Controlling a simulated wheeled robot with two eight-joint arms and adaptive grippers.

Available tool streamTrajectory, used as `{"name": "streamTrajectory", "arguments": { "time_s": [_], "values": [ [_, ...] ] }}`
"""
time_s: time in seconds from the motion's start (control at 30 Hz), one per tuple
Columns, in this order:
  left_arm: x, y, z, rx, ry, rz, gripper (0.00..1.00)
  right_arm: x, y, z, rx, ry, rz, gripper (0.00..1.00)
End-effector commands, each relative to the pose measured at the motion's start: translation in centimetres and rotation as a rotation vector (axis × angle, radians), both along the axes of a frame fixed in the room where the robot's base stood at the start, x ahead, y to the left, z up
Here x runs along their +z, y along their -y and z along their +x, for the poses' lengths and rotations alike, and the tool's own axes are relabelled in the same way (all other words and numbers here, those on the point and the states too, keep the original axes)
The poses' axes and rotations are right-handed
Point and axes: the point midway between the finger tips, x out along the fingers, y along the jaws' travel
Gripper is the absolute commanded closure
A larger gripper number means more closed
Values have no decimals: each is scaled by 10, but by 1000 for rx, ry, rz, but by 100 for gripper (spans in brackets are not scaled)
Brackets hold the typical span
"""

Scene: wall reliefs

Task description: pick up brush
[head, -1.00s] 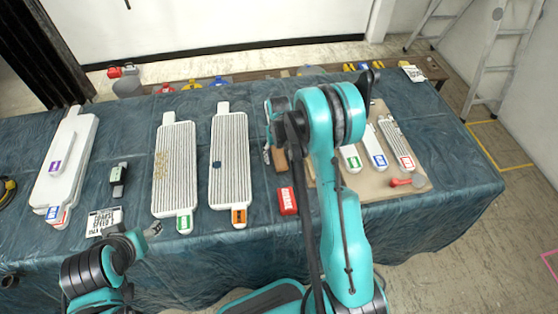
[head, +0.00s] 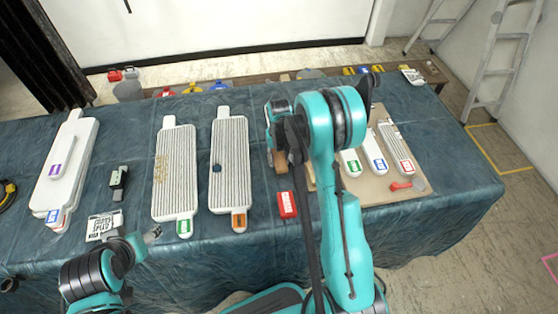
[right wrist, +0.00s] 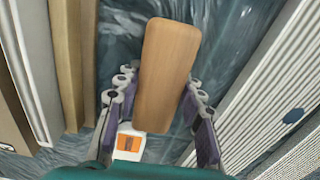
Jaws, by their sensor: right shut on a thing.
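The brush shows in the right wrist view as a plain wooden block (right wrist: 168,70) with rounded corners. It sits between the two fingers of my right gripper (right wrist: 158,110), which is shut on it. In the head view a bit of the brush's wood (head: 279,160) shows below the right gripper (head: 272,138), beside the brown board. My arm hides much of that spot, and bristles do not show. My left gripper (head: 152,234) is low at the left by the table's front edge, apart from the brush; its finger opening is too small to read.
Two ribbed white panels (head: 231,160) lie left of the brush on the blue-covered table (head: 265,228). A red box (head: 287,204) lies in front of it. The brown board (head: 380,190) with several labelled ribbed pieces and a red-handled tool (head: 407,185) is at right.

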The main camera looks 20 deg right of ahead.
Motion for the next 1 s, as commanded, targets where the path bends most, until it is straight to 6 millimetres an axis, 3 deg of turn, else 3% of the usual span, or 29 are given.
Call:
{"name": "streamTrajectory", "arguments": {
  "time_s": [0.17,0.5,0.7,1.0],
  "values": [
    [13,0,0,0,0,0,41,33,0,0,0,0,0,93],
    [28,0,0,0,0,0,41,72,34,-59,-3,0,0,93],
    [34,0,0,0,0,0,41,88,49,-84,-2,0,0,93],
    [37,0,0,0,0,0,41,98,58,-100,0,0,0,93]
  ]
}}
